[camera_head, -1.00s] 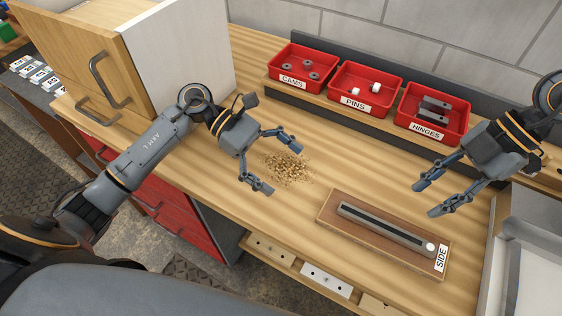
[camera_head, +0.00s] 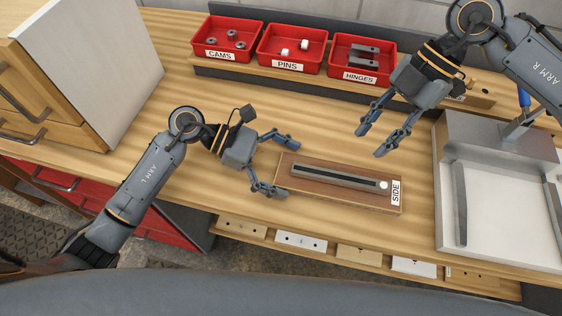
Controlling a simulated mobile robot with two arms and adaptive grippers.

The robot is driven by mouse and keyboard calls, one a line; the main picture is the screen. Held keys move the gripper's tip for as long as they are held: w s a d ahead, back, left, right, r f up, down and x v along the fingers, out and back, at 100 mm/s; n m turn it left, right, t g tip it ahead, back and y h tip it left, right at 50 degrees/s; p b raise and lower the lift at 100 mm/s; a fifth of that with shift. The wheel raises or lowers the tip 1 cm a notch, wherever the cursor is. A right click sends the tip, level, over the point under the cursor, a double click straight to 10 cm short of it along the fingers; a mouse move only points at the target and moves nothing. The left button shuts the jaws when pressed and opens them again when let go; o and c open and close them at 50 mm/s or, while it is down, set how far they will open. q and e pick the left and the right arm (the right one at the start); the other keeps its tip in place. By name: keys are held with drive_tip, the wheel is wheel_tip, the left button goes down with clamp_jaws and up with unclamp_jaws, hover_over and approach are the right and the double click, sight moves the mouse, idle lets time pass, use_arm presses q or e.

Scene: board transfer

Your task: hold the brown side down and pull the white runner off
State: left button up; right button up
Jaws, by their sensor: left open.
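The brown side (camera_head: 345,201) is a flat board labelled SIDE, lying on the bench. A grey runner (camera_head: 325,176) with a dark centre strip lies along its top, with a white round piece (camera_head: 383,185) at its right end. My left gripper (camera_head: 288,168) is open at the board's left end. Its lower finger overlaps the board's left edge in the picture; I cannot tell whether it touches. My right gripper (camera_head: 371,143) is open and empty, above and behind the runner's right end, apart from it.
Red bins labelled CAMS (camera_head: 226,57), PINS (camera_head: 290,67) and HINGES (camera_head: 360,77) stand along the back. A wooden cabinet (camera_head: 60,80) stands at left. A metal machine with a white bed (camera_head: 500,205) stands at right. The bench front edge is close to the board.

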use_arm(q)
drive_tip(key=shift+c, duration=0.2)
drive_tip(key=c, duration=1.3)
use_arm(e)
drive_tip(key=shift+o, duration=0.5)
drive_tip(key=n+t+h, duration=0.3)
drive_tip(key=n+h, duration=0.2)
drive_tip(key=n, duration=2.2)
approach(341, 177)
drive_tip(key=shift+s+d+f, duration=0.1)
drive_tip(key=shift+f, duration=2)
drive_tip(key=shift+s+d+f, duration=0.1)
drive_tip(key=shift+f, duration=2)
